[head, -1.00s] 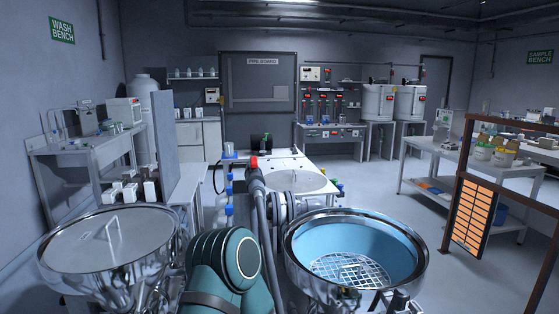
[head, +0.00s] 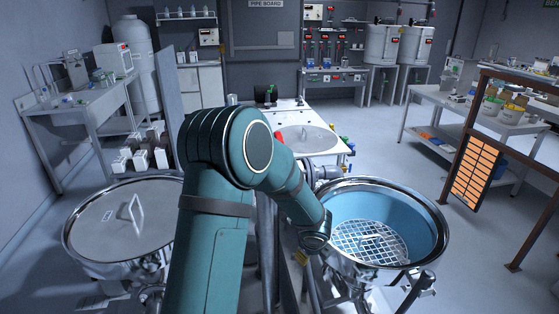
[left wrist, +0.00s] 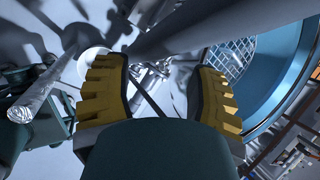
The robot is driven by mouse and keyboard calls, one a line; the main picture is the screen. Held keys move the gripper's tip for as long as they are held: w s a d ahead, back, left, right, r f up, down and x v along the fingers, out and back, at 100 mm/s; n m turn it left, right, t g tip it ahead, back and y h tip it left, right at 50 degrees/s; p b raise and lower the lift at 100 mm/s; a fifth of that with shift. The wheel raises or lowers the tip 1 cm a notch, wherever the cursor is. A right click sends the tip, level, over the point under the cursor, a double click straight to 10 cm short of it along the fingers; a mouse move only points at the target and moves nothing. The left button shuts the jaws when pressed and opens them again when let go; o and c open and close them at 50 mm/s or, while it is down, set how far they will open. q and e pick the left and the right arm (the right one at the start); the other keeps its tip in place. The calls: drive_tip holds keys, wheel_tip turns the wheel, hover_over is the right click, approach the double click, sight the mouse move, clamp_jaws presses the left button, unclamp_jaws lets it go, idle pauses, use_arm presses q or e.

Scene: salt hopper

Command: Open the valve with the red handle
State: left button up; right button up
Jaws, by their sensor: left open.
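A small red part (head: 278,140) shows just beyond my left arm in the head view; I cannot tell whether it is the valve handle. No red handle shows clearly in the left wrist view. My left gripper (left wrist: 161,88) is open, with yellow ribbed fingers and nothing held. A grey pipe (left wrist: 190,28) crosses in front of its fingers, and blurred metal fittings (left wrist: 152,78) show beyond the gap. In the head view my left arm reaches down beside the left side of the open blue-lined hopper (head: 400,220); its fingers are mostly hidden. My right gripper is not in view.
A lidded steel hopper (head: 120,222) stands at the left. The open hopper has a grid (head: 368,240) inside. A white table (head: 290,118) lies behind. An orange-slatted panel (head: 470,170) on a brown frame stands at the right. Floor is free between them.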

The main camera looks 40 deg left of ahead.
use_arm(q)
drive_tip(key=w+a+r+m+t+y+p, duration=0.1)
drive_tip(key=w+a+r+m+y, duration=0.1)
drive_tip(key=a+r, duration=0.3)
drive_tip(key=w+a+r+m+t+y+p, duration=0.1)
drive_tip(key=a+r, duration=0.4)
drive_tip(key=r, duration=0.7)
drive_tip(key=w+a+r+m+t+y+p, duration=0.2)
drive_tip(key=w+a+r+m+y, duration=0.1)
drive_tip(key=r, duration=0.6)
drive_tip(key=shift+a+m+y+p, duration=0.3)
drive_tip(key=shift+a+y+p, duration=0.15)
drive_tip(key=shift+a, duration=0.6)
drive_tip(key=shift+w+a+r+t+y, duration=0.15)
drive_tip(key=shift+a+r+t+y, duration=0.1)
drive_tip(key=shift+r+t, duration=0.05)
drive_tip(key=p+x, duration=0.1)
drive_tip(key=x, duration=1.2)
drive_tip(key=shift+w+a+f+p, duration=0.1)
drive_tip(key=shift+w+f+p, duration=0.1)
drive_tip(key=shift+f+p, duration=0.1)
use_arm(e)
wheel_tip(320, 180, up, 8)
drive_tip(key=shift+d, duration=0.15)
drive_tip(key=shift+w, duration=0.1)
use_arm(q)
drive_tip(key=c, duration=0.9)
clamp_jaws()
drive_tip(key=shift+r, duration=0.1)
